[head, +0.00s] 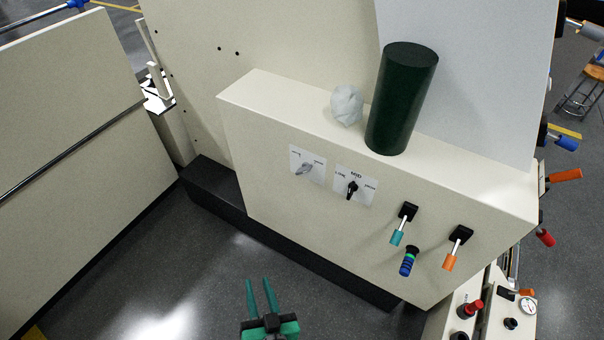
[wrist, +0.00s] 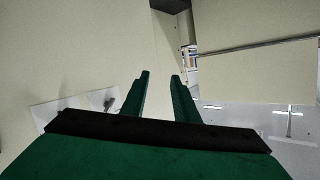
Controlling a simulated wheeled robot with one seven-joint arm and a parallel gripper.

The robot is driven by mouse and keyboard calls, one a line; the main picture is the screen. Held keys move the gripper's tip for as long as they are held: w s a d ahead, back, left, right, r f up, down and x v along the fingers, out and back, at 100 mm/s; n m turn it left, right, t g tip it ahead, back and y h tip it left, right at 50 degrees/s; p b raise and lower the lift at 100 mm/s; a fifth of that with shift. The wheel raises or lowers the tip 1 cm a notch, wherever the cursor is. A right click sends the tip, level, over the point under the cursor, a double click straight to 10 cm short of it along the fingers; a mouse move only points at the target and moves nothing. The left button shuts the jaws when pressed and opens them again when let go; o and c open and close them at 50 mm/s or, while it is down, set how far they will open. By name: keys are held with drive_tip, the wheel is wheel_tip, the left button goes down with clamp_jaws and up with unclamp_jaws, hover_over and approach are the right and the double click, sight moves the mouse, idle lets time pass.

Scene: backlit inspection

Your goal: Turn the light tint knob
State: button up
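A light grey knob (head: 304,169) sits on a white label plate on the front of the cream cabinet. A black knob (head: 352,188) sits on a second plate to its right; small print on both plates is too small to read surely. My green gripper (head: 259,282) is low in the head view, in front of and below the knobs, apart from them. Its two fingers are apart with nothing between them. In the wrist view, the gripper (wrist: 161,75) points past the panel, and a greyish knob (wrist: 109,103) shows left of the fingers.
Teal (head: 398,236) and orange (head: 450,260) levers and a blue-banded handle (head: 409,261) stick out right of the knobs. A dark green cylinder (head: 402,100) and a pale crumpled lump (head: 346,105) stand on the ledge. Open floor (head: 150,270) lies left of my gripper.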

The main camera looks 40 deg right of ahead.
drive_tip(key=w+d+r+m+g+h, duration=0.2)
drive_tip(key=w+d+r+m+h, duration=0.3)
drive_tip(key=w+d, duration=0.5)
drive_tip(key=m+g+h, duration=0.2)
drive_tip(key=m+g, duration=0.1)
drive_tip(key=m, duration=0.5)
approach(302, 172)
drive_tip(key=x, duration=0.9)
drive_tip(key=shift+d+f, duration=0.15)
drive_tip(key=shift+c, duration=0.3)
clamp_jaws()
